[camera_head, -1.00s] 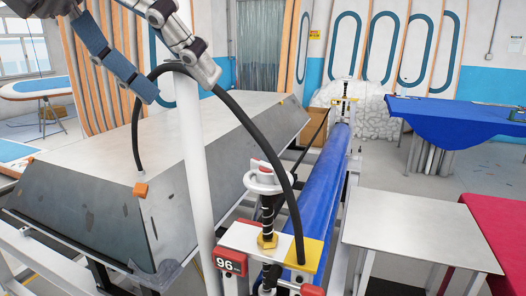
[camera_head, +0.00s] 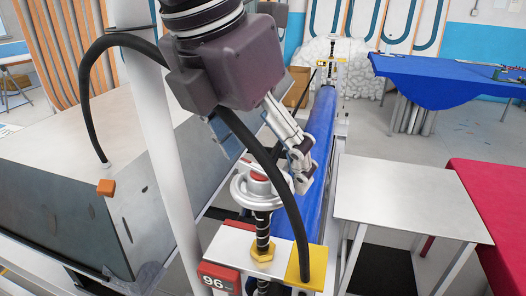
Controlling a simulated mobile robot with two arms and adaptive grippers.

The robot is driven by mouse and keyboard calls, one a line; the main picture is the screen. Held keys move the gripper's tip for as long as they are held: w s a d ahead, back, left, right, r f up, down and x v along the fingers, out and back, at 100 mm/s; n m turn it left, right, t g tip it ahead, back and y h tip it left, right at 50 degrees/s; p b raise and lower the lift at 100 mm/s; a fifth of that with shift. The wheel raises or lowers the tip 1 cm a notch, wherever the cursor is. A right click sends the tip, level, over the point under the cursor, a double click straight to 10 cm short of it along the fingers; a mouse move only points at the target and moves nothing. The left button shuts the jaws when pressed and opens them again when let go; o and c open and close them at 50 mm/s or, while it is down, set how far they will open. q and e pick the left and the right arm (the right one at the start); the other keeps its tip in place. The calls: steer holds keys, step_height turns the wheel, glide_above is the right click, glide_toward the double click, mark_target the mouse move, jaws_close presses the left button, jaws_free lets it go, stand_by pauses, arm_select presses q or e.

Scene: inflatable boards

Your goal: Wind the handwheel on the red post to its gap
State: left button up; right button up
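The white handwheel (camera_head: 248,190) sits on a dark threaded screw (camera_head: 263,228) with a yellow nut (camera_head: 262,252) at the base. Something red shows at its hub. My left gripper (camera_head: 301,177) reaches down from the top, its fingertips at the right rim of the handwheel. I see the fingers from the side, so their opening and any contact are unclear. The screw stands on a white bracket with a red "96" plate (camera_head: 218,278). I cannot make out a gap mark. My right gripper is not in view.
A black hose (camera_head: 262,155) arches past the wheel to a yellow block (camera_head: 306,268). A white pole (camera_head: 172,150) stands to the left. A long blue roll (camera_head: 318,145) runs behind. A grey side table (camera_head: 405,200) is at right. A second screw post (camera_head: 328,65) stands at the far end.

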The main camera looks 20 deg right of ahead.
arm_select(q)
steer(key=shift+w+f, duration=0.3)
steer(key=shift+w, duration=0.2)
steer(key=shift+s+a+r, duration=0.1)
steer(key=shift+s+a, duration=0.15)
steer(key=shift+s, duration=0.45)
steer(key=shift+c, duration=1)
steer(key=shift+d, duration=0.1)
steer(key=shift+c, duration=1.4)
steer(key=shift+w, duration=0.15)
steer(key=shift+c, duration=1.2)
steer(key=shift+w, duration=0.15)
steer(key=c, duration=0.4)
steer(key=shift+f+n+b, duration=0.2)
steer(key=shift+n+b, duration=0.1)
steer(key=shift+b, duration=0.5)
steer(key=shift+c, duration=0.2)
steer(key=shift+r, duration=0.1)
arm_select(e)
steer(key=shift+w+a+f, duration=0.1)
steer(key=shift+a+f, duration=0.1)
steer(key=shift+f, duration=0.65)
